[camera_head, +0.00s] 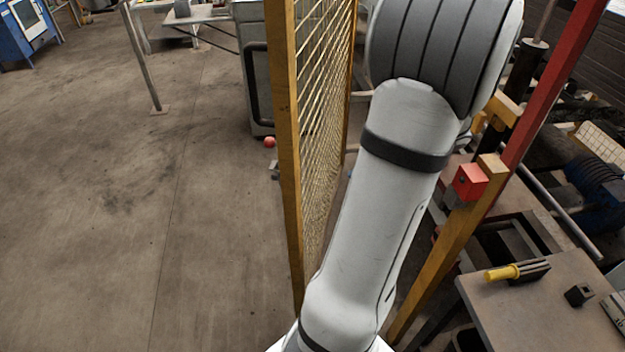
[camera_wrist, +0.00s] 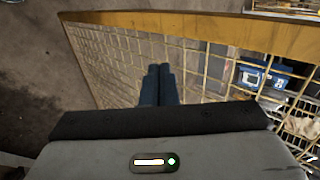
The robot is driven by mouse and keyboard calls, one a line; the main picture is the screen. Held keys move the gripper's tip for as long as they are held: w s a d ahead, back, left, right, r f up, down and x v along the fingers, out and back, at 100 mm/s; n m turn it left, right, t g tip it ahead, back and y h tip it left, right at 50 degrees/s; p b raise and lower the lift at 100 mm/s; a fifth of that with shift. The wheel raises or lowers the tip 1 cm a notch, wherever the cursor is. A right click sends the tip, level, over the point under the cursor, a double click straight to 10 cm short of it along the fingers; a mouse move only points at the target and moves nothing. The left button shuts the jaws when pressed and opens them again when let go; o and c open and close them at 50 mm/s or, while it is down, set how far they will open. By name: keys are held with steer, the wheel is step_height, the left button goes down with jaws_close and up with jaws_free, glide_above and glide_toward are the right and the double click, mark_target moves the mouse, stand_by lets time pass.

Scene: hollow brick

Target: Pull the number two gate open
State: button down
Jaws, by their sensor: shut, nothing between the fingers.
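A gate with a yellow frame and wire mesh (camera_head: 326,105) stands left of my arm in the head view, seen at a steep angle. Its near frame edge (camera_head: 285,130) is upright. I see no number on it. In the wrist view the gate's yellow bar (camera_wrist: 200,24) runs across the top, with mesh below. My gripper (camera_wrist: 159,72) is shut and empty, its two dark fingers together in front of the mesh. I cannot tell whether they touch it. The head view does not show my gripper; my arm runs down beside the gate.
A yellow post (camera_head: 440,250) with a red box (camera_head: 469,182) and a red beam (camera_head: 553,85) stand right of my arm. A table (camera_head: 540,315) with a yellow-handled tool is at lower right. A grey cabinet (camera_head: 256,80) stands behind the gate. The floor at left is clear.

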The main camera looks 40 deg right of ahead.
steer(key=r+p+x, duration=0.1)
steer(key=x, duration=0.5)
steer(key=w+a+r+p+x, duration=0.1)
steer(key=p+x, duration=0.1)
steer(key=x, duration=0.4)
steer(key=shift+w+f, duration=0.3)
steer(key=shift+w, duration=0.2)
steer(key=shift+a, duration=0.15)
